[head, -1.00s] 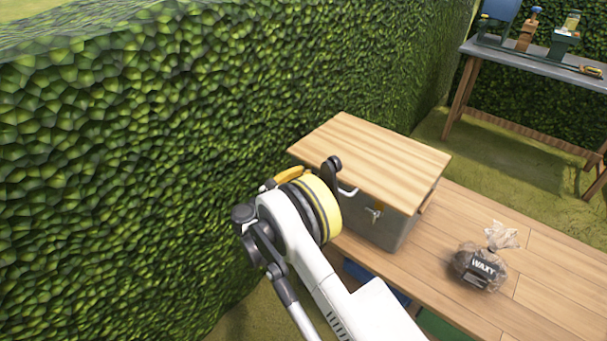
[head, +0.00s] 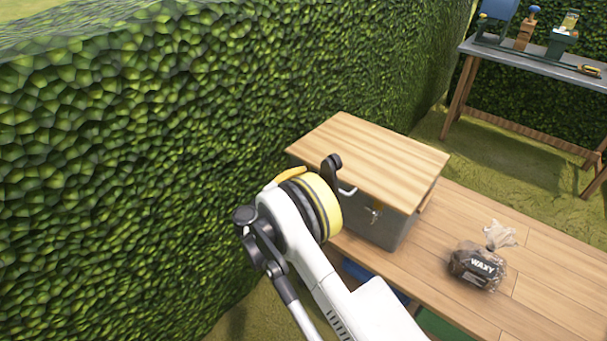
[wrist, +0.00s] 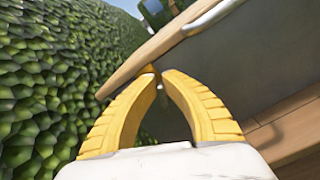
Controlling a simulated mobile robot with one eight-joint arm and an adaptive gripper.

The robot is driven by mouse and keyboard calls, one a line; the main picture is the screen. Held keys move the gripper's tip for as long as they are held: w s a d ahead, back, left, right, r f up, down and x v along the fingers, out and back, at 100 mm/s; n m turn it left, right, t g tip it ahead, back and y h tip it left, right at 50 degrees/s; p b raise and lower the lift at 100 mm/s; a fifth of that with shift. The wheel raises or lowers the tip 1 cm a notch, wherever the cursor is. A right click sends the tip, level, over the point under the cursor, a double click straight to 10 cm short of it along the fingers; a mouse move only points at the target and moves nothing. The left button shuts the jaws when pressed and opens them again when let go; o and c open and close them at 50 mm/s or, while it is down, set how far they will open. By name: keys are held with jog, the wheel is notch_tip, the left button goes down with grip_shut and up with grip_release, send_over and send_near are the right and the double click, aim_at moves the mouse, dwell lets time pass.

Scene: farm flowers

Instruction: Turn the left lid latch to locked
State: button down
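A grey metal box with a light wooden lid (head: 372,158) stands on the wooden table. One small metal latch (head: 373,214) shows on its front face. The left latch is hidden behind my arm in the head view. In the wrist view a small orange-yellow piece, seemingly the left latch (wrist: 150,68), sits under the lid edge. The yellow fingers of my gripper (wrist: 161,74) converge there, their tips nearly together and seemingly shut on it. The contact itself is tiny and hard to see. In the head view only a bit of yellow finger shows at the box's left front corner.
A tall hedge (head: 150,150) runs close along the left. A clear bag labelled WAXY (head: 478,268) lies on the table (head: 540,270) right of the box. A metal handle (wrist: 215,18) shows near the lid. A second table (head: 550,65) with tools stands at the back right.

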jog(key=m, duration=0.4)
jog(key=f+m, duration=0.1)
jog(key=m, duration=0.3)
jog(key=d+f+m, duration=0.1)
jog(key=m, duration=0.3)
jog(key=shift+s+m, duration=0.3)
jog(key=shift+s, duration=0.05)
dwell(0.4)
jog(key=c, duration=1.5)
grip_release()
jog(key=v, duration=1.2)
